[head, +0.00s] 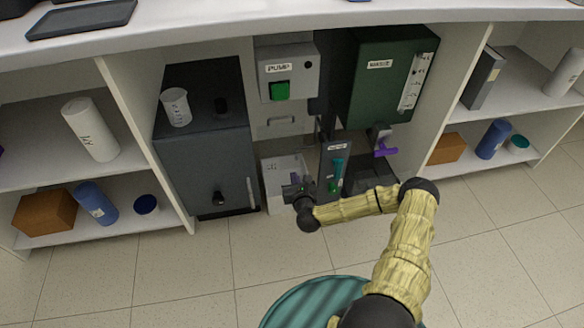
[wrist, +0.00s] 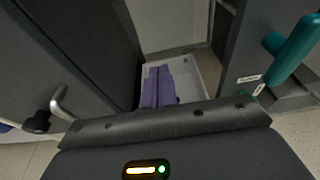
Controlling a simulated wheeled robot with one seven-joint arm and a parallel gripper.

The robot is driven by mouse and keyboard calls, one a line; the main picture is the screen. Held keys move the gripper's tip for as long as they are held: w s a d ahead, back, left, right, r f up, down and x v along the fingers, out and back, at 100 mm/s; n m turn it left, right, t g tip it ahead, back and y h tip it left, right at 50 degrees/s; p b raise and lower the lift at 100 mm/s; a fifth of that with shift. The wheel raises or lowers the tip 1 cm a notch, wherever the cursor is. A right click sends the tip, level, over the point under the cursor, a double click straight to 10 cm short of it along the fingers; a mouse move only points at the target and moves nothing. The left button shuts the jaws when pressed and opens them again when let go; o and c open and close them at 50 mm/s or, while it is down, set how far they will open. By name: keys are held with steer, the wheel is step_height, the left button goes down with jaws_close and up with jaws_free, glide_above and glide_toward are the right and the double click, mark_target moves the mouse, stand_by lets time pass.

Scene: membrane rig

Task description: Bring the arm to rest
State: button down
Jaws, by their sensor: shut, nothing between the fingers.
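My gripper (head: 293,190) is in the low bay under the pump box, at the end of my outstretched arm. In the wrist view its two purple fingers (wrist: 157,86) lie side by side, shut and empty. They point toward a pale open tray (wrist: 187,72), which also shows behind the gripper in the head view (head: 271,180). I cannot tell whether the fingertips are above or inside the tray. A grey panel with a teal handle (wrist: 294,50) stands just right of the gripper.
A dark cabinet (head: 200,160) with a beaker (head: 175,107) on top stands close left. The pump box (head: 287,72) and green waste tank (head: 380,85) are above. A purple lever (head: 386,150) sits below the tank. Shelves flank both sides. The floor in front (head: 200,270) is clear.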

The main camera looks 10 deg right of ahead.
steer(key=s+a+r+n+g+y+p, duration=0.1)
steer(key=s+a+r+n+g+y, duration=0.3)
steer(key=n, duration=0.6)
steer(key=s+a+r+n+g+y+p, duration=0.1)
steer(key=s+a+r+n+g+p, duration=0.3)
steer(key=n, duration=0.7)
steer(key=s+d+r+n+g+h+p, duration=0.1)
steer(key=s+d+r+n+g+h, duration=0.2)
steer(key=s+r+n, duration=0.85)
steer(key=s+d+r+n+g+h+p, duration=0.15)
steer(key=s+d+r+n, duration=0.5)
steer(key=r, duration=0.95)
step_height(320, 180, up, 37)
steer(key=s+a+m+p, duration=0.1)
steer(key=m+p, duration=0.2)
steer(key=p, duration=3.3)
steer(key=shift+s+a+f+p, duration=0.15)
steer(key=shift+s+a+p, duration=0.1)
steer(key=shift+s+p, duration=0.1)
steer(key=shift+f+h, duration=0.1)
steer(key=shift+h, duration=0.15)
